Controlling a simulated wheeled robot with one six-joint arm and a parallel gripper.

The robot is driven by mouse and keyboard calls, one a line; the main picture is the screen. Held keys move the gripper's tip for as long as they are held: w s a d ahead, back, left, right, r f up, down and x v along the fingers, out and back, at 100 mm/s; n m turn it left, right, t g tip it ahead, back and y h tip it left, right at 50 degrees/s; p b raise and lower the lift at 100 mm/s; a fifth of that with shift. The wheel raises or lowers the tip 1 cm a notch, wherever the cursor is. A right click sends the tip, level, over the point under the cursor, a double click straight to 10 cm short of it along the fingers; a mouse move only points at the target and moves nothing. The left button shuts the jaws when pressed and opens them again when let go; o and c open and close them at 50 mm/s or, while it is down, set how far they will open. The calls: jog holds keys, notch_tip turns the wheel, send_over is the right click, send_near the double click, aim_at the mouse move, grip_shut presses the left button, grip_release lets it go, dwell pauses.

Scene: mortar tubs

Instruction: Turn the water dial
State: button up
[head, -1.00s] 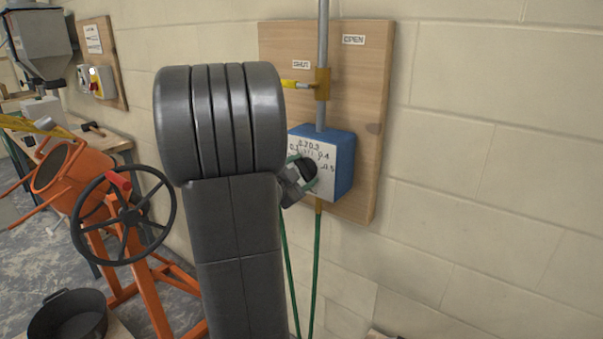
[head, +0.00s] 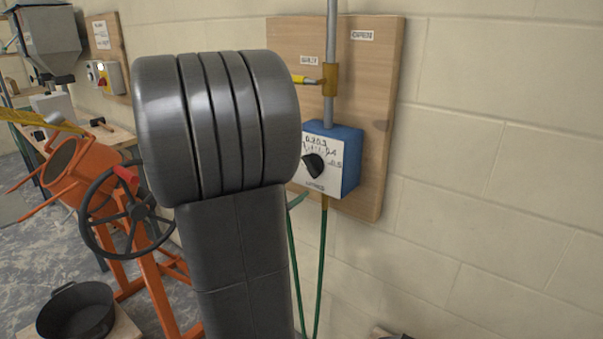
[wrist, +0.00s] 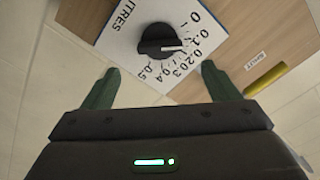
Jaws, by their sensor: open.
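The water dial is a black knob (head: 314,165) on the white, numbered face of a blue box (head: 350,165). In the head view my dark arm hides most of the gripper; one green fingertip (head: 297,201) shows left of and below the box.
The box sits on a wooden board (head: 384,100) with a grey pipe (head: 331,40) and a yellow-handled valve (head: 306,80) above. Green hoses (head: 320,270) hang below. An orange mixer (head: 75,170) with a handwheel (head: 125,210) and a black tub (head: 75,312) stand left. The right wall is bare.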

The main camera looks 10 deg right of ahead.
aim_at(307, 167)
jog(key=shift+v, duration=2.75)
jog(key=x, duration=1.3)
jog(key=shift+w+d, duration=0.3)
jog(key=shift+f, duration=0.1)
jog(key=shift+w+d, duration=0.1)
jog(key=shift+d, duration=0.1)
jog(key=n+p, duration=0.2)
jog(key=shift+a+r+p, duration=0.2)
jog(key=shift+r+p, duration=0.1)
jog(key=shift+p, duration=0.1)
jog(key=n+p, duration=0.3)
jog(key=shift+s+a+f+n, duration=0.2)
jog(key=shift+a+n, duration=0.1)
jog(key=shift+n, duration=0.3)
jog(key=b+v, duration=0.1)
jog(key=v, duration=1.2)
